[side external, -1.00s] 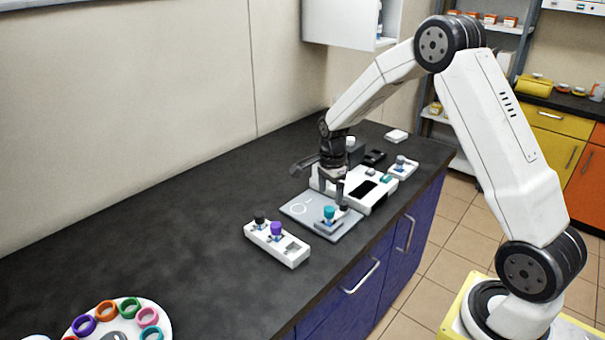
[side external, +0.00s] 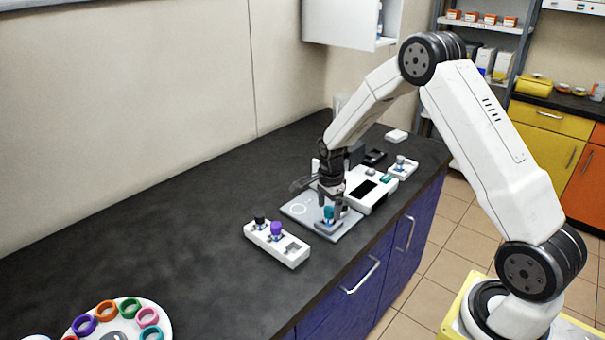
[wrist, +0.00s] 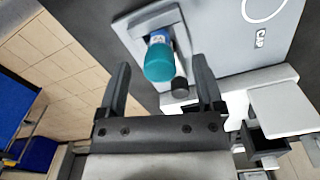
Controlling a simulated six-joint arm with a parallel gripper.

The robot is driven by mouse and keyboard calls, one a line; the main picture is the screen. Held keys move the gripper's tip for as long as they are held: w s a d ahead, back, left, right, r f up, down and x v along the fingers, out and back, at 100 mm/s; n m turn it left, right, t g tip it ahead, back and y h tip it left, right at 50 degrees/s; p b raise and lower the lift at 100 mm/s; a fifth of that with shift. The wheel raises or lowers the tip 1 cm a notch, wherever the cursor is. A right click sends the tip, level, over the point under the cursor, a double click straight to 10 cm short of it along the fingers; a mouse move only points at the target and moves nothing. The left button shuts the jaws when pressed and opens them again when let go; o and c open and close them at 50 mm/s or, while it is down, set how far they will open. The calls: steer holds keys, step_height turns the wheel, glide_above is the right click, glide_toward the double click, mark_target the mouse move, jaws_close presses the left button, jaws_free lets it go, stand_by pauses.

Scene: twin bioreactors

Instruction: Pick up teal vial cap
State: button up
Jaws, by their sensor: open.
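The teal vial cap (side external: 328,212) tops a vial standing in a small grey holder (side external: 328,226) on the grey plate (side external: 297,210). In the wrist view the teal cap (wrist: 159,63) shows beyond the fingertips, roughly between their lines, with part of the vial below it. My gripper (wrist: 163,75) is open and empty. In the side view my gripper (side external: 331,203) is just above and behind the cap, and its fingers partly overlap the vial area. I cannot tell from these views how much height separates the fingers from the cap.
A white rack (side external: 276,249) with a purple-capped and a black-capped vial stands at the left. A white device (side external: 371,190) is close on the right. A round tray (side external: 122,317) of coloured rings lies front left.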

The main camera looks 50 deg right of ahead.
jaws_close()
steer(key=shift+r, duration=0.15)
stand_by(0.4)
steer(key=shift+r, duration=0.85)
steer(key=s+a+r, duration=0.3)
steer(key=s+r, duration=0.8)
steer(key=s, duration=0.2)
steer(key=shift+s+a, duration=0.2)
steer(key=shift+s, duration=0.1)
